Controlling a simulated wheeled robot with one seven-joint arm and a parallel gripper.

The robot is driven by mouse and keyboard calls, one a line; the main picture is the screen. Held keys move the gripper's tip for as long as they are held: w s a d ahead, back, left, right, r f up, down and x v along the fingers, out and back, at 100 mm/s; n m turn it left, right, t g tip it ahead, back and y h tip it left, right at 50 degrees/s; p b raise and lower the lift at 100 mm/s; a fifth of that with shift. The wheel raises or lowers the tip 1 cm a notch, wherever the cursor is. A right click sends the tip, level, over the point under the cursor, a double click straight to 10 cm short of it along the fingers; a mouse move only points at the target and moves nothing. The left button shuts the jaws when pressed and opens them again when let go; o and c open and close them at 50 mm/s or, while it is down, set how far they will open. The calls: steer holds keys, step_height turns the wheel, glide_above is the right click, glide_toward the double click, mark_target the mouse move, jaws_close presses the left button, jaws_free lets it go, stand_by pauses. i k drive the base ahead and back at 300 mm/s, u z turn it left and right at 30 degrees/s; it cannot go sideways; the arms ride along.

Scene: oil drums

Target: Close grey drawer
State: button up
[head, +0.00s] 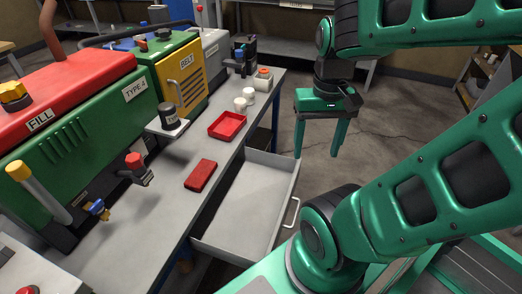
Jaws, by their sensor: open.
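The grey drawer (241,209) is pulled out from under the workbench, to the right of the bench edge. It looks empty inside. Its pale bar handle (292,212) is on the front panel at the right. My gripper (316,154) is open and empty, with its green fingers pointing down. In the picture it appears just beyond the drawer's far right corner, apart from the handle. I cannot tell its exact height against the drawer. Part of my arm covers the area right of the handle.
The grey workbench (150,215) carries a red tray (227,124), a red block (201,175), white containers (246,98) and a dark jar (169,116). Red-green and yellow machines (180,75) line its left side. Open floor (395,130) lies beyond my gripper.

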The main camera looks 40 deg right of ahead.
mark_target(241, 223)
steer(key=k, duration=1.1)
steer(key=z, duration=0.3)
steer(key=i, duration=0.65)
steer(key=z, duration=0.1)
